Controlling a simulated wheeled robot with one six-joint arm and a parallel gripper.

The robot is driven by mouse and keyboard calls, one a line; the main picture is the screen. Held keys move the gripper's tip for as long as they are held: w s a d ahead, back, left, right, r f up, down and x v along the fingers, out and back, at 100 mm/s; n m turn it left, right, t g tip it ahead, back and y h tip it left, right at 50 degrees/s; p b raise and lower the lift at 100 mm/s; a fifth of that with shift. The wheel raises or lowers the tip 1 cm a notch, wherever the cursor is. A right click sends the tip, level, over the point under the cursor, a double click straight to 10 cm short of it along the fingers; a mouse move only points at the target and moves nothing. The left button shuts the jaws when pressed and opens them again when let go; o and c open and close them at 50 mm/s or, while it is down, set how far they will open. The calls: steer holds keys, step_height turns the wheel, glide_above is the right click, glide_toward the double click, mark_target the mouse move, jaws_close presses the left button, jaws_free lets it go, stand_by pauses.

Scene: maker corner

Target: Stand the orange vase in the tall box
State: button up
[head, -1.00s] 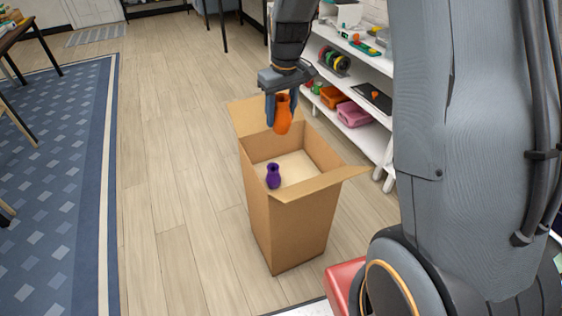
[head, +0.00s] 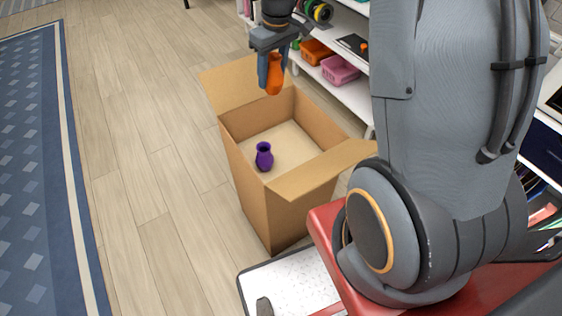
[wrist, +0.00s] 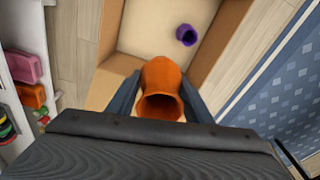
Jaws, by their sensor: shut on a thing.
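The orange vase (head: 274,76) is held upright between the fingers of my gripper (head: 270,70), above the back part of the tall box. The vase also shows in the wrist view (wrist: 161,92), its open mouth toward the camera and my gripper's fingers (wrist: 160,98) on both sides. The tall cardboard box (head: 262,205) stands open on the floor with its flaps folded out. A purple vase (head: 264,156) stands inside it near the front left wall; the wrist view shows it too (wrist: 187,35). The rest of the box's pale inner floor looks bare.
A white shelf (head: 345,92) with pink and orange bins stands behind and right of the box. A box flap (head: 318,170) sticks out at the front right. Wooden floor (head: 150,180) and a blue rug (head: 40,190) lie to the left.

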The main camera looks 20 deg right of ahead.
steer(key=s+d+f+n+b, duration=0.1)
steer(key=d+f+b, duration=0.4)
steer(key=f, duration=0.4)
steer(key=s+d+f+n+b, duration=0.1)
steer(key=s+d+f+b, duration=0.15)
steer(key=f+b, duration=0.55)
glide_above(296, 150)
step_height(296, 150, down, 11)
steer(key=shift+w, duration=0.1)
steer(key=shift+f, duration=0.1)
steer(key=o, duration=0.6)
steer(key=shift+f, duration=0.1)
steer(key=o, duration=0.4)
steer(key=shift+o, duration=0.2)
